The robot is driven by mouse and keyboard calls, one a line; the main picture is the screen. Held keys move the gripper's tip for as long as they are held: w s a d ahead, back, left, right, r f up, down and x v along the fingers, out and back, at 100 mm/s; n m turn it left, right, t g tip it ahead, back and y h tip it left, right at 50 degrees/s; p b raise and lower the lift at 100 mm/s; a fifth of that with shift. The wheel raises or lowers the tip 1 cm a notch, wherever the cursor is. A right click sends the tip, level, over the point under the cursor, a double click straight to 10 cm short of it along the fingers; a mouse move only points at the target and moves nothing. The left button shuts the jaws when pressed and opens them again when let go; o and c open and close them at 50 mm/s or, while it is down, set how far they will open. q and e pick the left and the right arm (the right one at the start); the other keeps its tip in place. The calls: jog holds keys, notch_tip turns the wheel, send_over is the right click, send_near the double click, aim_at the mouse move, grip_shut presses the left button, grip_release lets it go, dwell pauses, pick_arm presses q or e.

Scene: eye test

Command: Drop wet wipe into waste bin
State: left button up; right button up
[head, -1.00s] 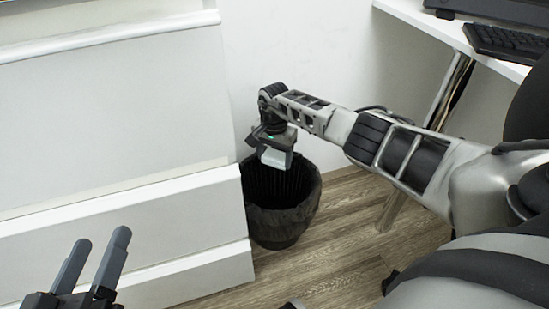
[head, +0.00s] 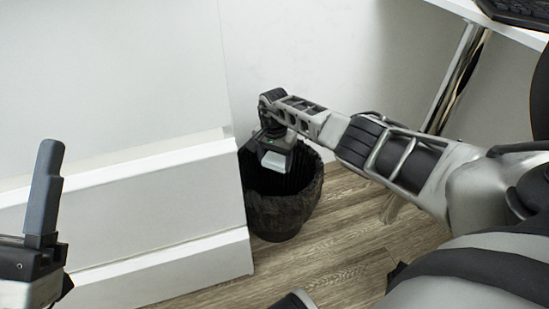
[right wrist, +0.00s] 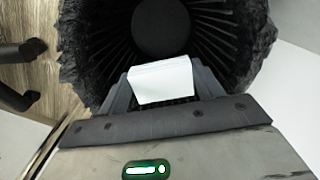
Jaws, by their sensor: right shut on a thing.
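The black waste bin (head: 278,217) stands on the floor against the wall, lined with a crinkled black bag. My right gripper (head: 273,163) is over the bin's opening, pointing down. It is shut on the wet wipe (right wrist: 162,80), a white folded piece between the fingers in the right wrist view. The bin's dark, ribbed inside (right wrist: 105,50) lies below the wipe in that view. My left gripper (head: 45,190) is at the left edge of the head view, away from the bin; its fingers overlap, so its opening is unclear.
A white cabinet or panel (head: 150,220) stands directly left of the bin. A white desk with a metal leg (head: 457,78) and a black keyboard (head: 520,12) is at the upper right. Wood-look floor (head: 330,255) is clear in front of the bin.

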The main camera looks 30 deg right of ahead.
aim_at(274, 162)
jog(key=shift+f, duration=0.15)
jog(key=o, duration=1.1)
notch_tip(274, 162, up, 7)
jog(key=p, duration=0.5)
